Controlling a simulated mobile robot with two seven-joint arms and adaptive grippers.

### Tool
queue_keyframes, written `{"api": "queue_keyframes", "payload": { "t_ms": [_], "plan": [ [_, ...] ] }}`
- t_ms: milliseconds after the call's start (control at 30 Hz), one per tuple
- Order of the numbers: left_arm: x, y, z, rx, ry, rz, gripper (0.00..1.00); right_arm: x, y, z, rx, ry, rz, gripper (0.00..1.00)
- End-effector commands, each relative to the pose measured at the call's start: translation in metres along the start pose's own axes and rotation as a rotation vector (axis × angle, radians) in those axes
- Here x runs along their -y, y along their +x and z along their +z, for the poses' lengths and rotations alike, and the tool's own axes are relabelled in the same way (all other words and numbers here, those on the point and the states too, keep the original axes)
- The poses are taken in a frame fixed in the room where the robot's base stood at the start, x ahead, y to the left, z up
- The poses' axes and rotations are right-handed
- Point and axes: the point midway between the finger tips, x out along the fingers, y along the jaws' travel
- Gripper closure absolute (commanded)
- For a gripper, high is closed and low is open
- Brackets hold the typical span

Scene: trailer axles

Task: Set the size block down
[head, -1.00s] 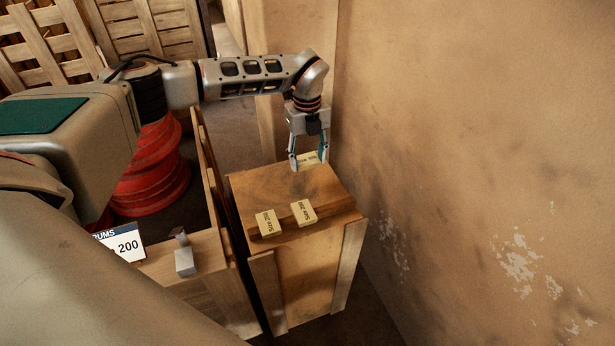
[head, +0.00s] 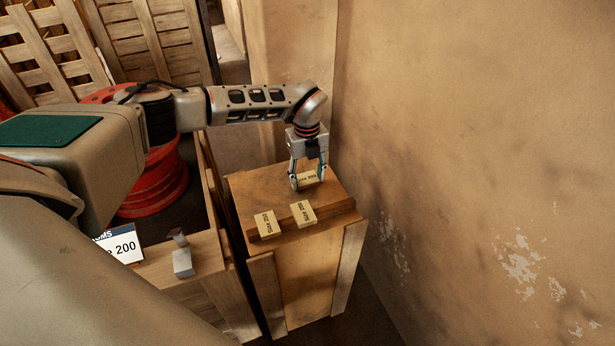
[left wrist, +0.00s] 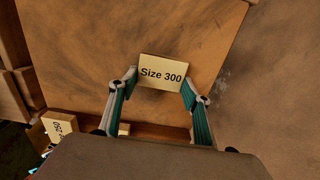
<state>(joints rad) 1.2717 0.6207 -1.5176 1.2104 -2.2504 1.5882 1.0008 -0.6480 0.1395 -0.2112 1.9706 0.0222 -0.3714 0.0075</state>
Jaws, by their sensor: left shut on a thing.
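My left gripper (head: 308,183) is shut on a pale block (left wrist: 162,72) labelled "Size 300" in the left wrist view. The block also shows between the fingers in the head view (head: 308,177). It is over the back part of the wooden crate top (head: 265,186), at or very near its surface; I cannot tell whether it touches. Two similar blocks lie along the front ledge of the crate: a "Size 250" block (head: 267,224) on the left and a "Size 200" block (head: 303,213) to its right. My right gripper is not in view.
A plastered wall (head: 450,150) rises close along the crate's right side. To the left stands a wooden bin (head: 205,268) with red drums (head: 160,185), a "200" sign (head: 122,245) and a small grey block (head: 182,263) at its front edge. Bare crate top lies left of the gripper.

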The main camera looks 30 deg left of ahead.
Motion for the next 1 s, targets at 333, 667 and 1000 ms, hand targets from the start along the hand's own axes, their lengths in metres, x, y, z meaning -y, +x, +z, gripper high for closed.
{"api": "queue_keyframes", "payload": {
  "t_ms": [333, 667, 1000],
  "plan": [
    [0.0, 0.001, 0.0, -0.001, 0.0, 0.001, 0.35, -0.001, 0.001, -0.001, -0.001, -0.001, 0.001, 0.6],
    [0.001, -0.025, 0.001, 0.002, 0.0, -0.002, 0.35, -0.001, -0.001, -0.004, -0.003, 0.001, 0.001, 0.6],
    [0.001, -0.093, 0.001, 0.003, 0.0, -0.003, 0.35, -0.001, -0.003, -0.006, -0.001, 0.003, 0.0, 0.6]
  ]
}}
